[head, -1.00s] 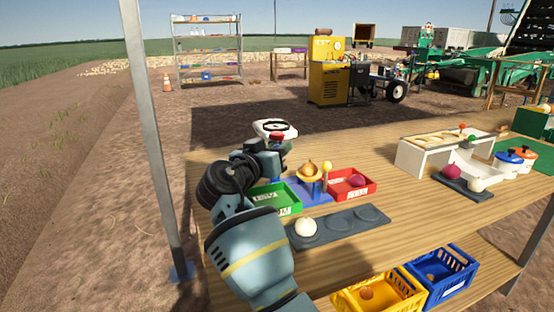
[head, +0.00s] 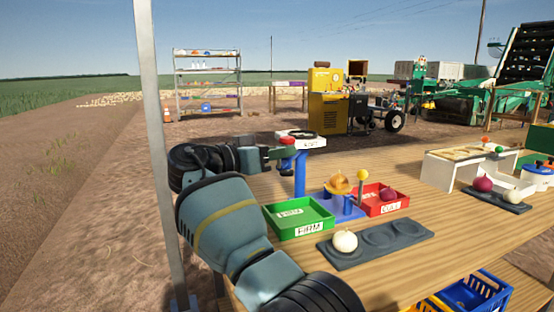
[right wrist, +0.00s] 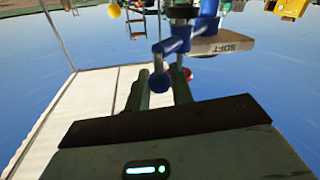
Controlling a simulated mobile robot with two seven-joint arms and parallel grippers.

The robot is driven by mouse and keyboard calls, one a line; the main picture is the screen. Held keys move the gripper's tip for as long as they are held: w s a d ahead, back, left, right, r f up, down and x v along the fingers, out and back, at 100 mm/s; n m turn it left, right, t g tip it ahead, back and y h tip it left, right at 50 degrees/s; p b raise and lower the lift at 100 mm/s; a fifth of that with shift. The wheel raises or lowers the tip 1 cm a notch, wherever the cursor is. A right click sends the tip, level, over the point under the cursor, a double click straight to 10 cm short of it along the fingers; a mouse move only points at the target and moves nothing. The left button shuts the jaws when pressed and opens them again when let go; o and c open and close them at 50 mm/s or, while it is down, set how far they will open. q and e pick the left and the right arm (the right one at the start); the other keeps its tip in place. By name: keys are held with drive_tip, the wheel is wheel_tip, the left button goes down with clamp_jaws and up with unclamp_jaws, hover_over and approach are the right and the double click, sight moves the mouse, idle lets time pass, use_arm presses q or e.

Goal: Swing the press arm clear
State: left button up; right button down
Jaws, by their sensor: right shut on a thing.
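My right gripper (head: 281,153) is in the head view, behind the green tray and left of the onion stand. In the right wrist view its fingers (right wrist: 161,92) close around a blue ball-shaped knob (right wrist: 160,82) on a blue arm (right wrist: 177,43), which appears to be the press arm. In the head view a blue post (head: 300,175) stands just right of the fingertips, with a red part (head: 287,141) by its top. My left gripper is not in view.
A green tray (head: 300,217) and a red tray (head: 386,205) flank the stand. A dark holder (head: 375,244) with a pale onion (head: 345,241) lies in front. A yellow-knobbed rod (head: 362,175) stands beside the stand. The wooden table (head: 440,228) is bare at right centre.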

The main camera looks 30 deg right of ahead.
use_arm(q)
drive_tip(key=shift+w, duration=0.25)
use_arm(e)
drive_tip(key=shift+r, duration=0.1)
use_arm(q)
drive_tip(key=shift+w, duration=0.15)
use_arm(e)
drive_tip(key=c, duration=1.3)
unclamp_jaws()
drive_tip(key=shift+w+a, duration=0.1)
drive_tip(key=shift+w, duration=0.05)
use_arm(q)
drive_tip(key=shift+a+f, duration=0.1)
